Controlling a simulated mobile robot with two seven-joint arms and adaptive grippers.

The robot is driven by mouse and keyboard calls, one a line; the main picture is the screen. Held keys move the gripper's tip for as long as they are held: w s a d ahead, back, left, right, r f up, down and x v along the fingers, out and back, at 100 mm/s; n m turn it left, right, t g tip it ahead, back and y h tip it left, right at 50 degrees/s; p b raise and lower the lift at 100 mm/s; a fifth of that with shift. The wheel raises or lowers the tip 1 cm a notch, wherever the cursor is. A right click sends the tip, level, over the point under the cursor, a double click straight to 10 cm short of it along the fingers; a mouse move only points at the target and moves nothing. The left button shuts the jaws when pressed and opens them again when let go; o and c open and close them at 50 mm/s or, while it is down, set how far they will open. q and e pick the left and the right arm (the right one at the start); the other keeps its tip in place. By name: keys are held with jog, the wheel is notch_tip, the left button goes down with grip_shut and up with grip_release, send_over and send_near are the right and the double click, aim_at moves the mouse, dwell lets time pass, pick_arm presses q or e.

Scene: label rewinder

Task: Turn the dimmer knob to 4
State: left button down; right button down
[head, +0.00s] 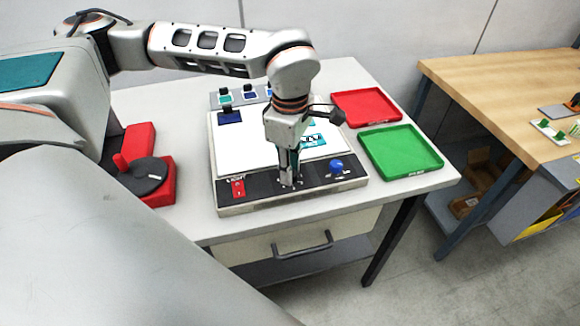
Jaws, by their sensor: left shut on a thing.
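The label rewinder (252,203) sits on the light table, with a black control strip along its front edge. My left gripper (289,182) points down onto the middle of that strip and is shut on the dimmer knob. The fingers hide most of the knob, and its pointer and the number it stands at cannot be read. My right gripper is not in view.
A red tray (366,92) and a green tray (436,163) lie right of the rewinder. A red device with a black disc (146,177) stands to its left. A drawer handle (303,247) is below the table's front edge. A wooden bench (500,85) stands at right.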

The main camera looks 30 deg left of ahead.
pick_arm(q)
jog(key=shift+r, duration=0.1)
jog(key=c, duration=1.8)
grip_release()
notch_tip(320, 180, up, 12)
